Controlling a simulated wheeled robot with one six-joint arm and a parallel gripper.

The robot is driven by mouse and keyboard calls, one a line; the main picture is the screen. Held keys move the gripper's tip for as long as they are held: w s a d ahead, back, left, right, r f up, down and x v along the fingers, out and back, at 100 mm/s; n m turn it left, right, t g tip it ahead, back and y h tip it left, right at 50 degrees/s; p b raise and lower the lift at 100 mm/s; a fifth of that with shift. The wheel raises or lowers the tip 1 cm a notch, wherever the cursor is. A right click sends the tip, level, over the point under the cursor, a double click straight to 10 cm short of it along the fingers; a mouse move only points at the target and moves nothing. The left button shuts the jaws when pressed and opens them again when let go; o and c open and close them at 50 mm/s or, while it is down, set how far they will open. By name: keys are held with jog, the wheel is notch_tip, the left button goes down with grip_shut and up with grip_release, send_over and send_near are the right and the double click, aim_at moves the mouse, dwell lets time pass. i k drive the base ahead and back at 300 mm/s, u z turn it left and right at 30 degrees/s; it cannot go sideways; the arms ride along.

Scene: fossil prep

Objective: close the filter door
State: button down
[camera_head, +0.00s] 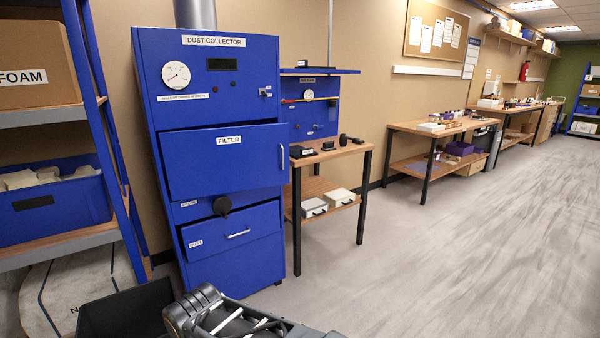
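The blue filter door (222,160) is on the front of the tall blue dust collector (215,75), in the middle of the cabinet. It carries a FILTER label and has a metal upright handle (282,157) at its right edge. The door stands ajar: its right edge sits out from the cabinet front, and a dark gap shows along its top. The filter behind it is hidden. Parts of my arm show at the bottom of the picture, in front of and below the cabinet. My gripper's fingers cannot be seen.
A black knob (222,206) and a dust drawer (233,232), slightly out, are below the door. A blue shelf rack (92,110) stands close at left. A wooden table (331,156) stands at right behind the door's edge. The grey floor (430,250) at right is clear.

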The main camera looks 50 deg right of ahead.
aim_at(200, 162)
jog(key=z, duration=1.1)
jog(key=i, duration=1.35)
jog(key=u, duration=0.15)
